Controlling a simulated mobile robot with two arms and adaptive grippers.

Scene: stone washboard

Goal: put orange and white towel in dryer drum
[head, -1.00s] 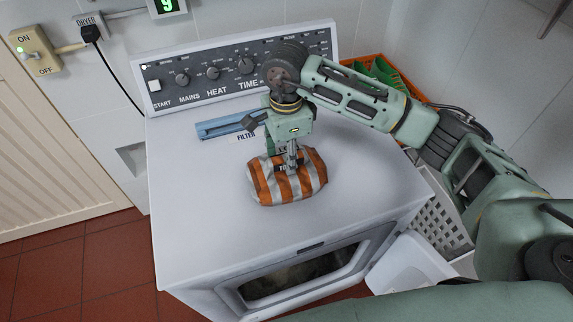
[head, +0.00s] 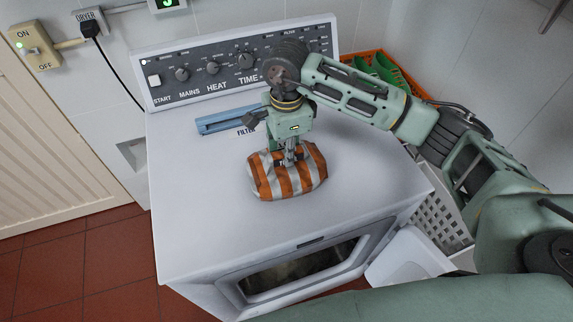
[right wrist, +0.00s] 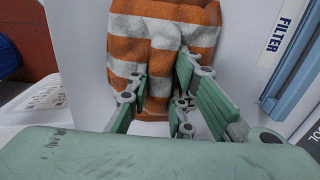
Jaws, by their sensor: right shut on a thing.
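The orange and white striped towel (head: 270,184) lies bunched on the dryer's white top (head: 200,215). It also shows in the right wrist view (right wrist: 135,27). My right gripper (head: 290,162) points down at the towel's far middle part and is shut on a pinch of its cloth. In the right wrist view the fingers (right wrist: 165,85) press in around the fabric. The dryer door (head: 408,258) hangs open at the front right, and the drum opening (head: 300,272) shows below the top's front edge. My left gripper is not in view.
The blue filter (head: 225,120) lies on the dryer top before the control panel (head: 215,68). An orange crate (head: 418,92) with green items stands behind on the right. A white basket (head: 443,220) stands right of the dryer. Red tiled floor shows at left.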

